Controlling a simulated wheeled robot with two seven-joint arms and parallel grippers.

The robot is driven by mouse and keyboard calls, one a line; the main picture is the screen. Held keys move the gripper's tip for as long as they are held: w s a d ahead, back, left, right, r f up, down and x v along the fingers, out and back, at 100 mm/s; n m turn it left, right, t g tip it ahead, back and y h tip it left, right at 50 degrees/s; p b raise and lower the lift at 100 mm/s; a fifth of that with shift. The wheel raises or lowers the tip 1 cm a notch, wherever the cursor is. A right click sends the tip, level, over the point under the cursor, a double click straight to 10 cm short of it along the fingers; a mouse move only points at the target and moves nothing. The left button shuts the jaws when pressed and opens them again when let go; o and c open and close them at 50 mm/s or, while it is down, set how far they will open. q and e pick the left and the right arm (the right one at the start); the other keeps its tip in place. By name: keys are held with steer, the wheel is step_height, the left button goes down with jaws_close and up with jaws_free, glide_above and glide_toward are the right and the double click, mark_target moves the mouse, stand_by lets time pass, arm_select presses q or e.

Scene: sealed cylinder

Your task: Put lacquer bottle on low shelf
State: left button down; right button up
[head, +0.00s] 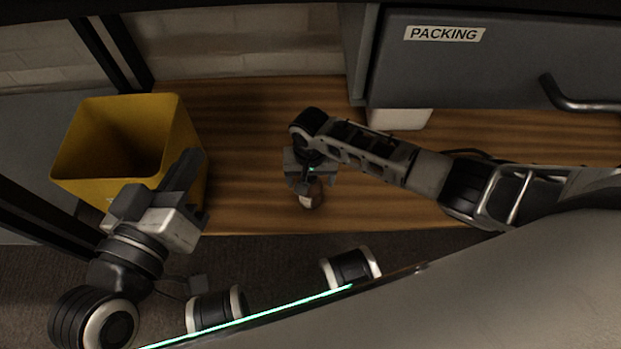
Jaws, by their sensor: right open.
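A small brown bottle with a pale band (312,195), which looks like the lacquer bottle, stands on the wooden low shelf (255,205) near its front edge. My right gripper (310,180) is open, right at the bottle and partly covering it from above. I cannot tell whether its fingers touch the bottle. My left gripper (190,185) is in front of a yellow bin, well to the left of the bottle. Its finger gap does not show clearly.
The open yellow bin (83,150) stands at the left of the shelf. A grey drawer labelled PACKING (480,70) with a dark handle (585,103) overhangs the back right, with a white object (400,119) under it. Bare wood lies between bin and bottle.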

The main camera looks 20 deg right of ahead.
step_height(320, 180, up, 9)
steer(key=p, duration=0.4)
arm_select(q)
steer(key=shift+s+a+f+m+g+y, duration=0.15)
steer(key=shift+a+f+m+g+y, duration=0.25)
steer(key=shift+f+y, duration=0.2)
steer(key=shift+s+a+f+m+g+y, duration=0.15)
steer(key=shift+a+f+m+g+y, duration=0.25)
steer(key=shift+f, duration=0.3)
arm_select(e)
steer(key=shift+r, duration=0.6)
steer(key=shift+s, duration=0.15)
